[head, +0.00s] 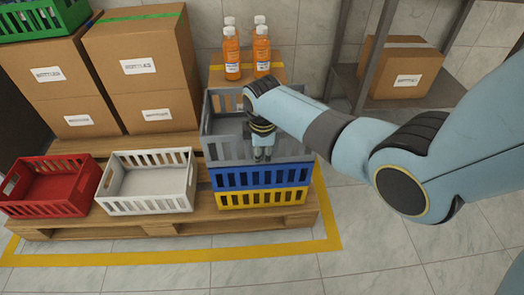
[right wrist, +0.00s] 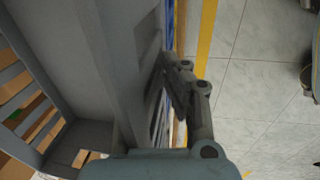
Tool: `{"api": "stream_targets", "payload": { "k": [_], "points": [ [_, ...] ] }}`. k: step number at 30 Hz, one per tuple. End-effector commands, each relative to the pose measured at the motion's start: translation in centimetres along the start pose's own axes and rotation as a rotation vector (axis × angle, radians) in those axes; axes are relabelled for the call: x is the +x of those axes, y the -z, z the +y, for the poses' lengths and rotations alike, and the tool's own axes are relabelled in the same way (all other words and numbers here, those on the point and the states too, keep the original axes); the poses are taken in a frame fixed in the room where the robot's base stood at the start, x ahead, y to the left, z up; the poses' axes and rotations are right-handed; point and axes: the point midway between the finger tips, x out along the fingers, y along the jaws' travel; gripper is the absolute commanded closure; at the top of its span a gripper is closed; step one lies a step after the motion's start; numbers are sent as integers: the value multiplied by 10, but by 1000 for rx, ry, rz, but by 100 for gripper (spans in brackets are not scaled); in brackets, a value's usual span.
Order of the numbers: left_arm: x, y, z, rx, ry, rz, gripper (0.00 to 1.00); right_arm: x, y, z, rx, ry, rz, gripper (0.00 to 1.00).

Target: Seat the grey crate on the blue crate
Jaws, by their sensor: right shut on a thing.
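The grey crate (head: 222,148) is directly above the blue crate (head: 285,172), at the right end of the pallet. Its lower edge looks close to the blue crate's rim; I cannot tell whether they touch or whether it is fully seated. My right gripper (head: 262,155) is shut on the grey crate's front wall, with the arm reaching in from the right. In the right wrist view the grey crate (right wrist: 70,50) fills the left side, beside the gripper fingers (right wrist: 182,90). A thin strip of blue shows past its wall. My left gripper is not in view.
The blue crate stands on a yellow crate (head: 262,205) on a wooden pallet (head: 150,225). A white crate (head: 150,200) and red crate (head: 45,205) stand to the left. Orange bottles (head: 232,60) stand behind. Cartons (head: 140,65) are at back left. The floor in front is clear.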

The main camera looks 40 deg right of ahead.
Motion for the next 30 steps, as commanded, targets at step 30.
{"api": "stream_targets", "payload": {
  "k": [30],
  "points": [
    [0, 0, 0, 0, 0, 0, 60, 5, 0, 1, 0, -4, 1, 67]
  ]
}}
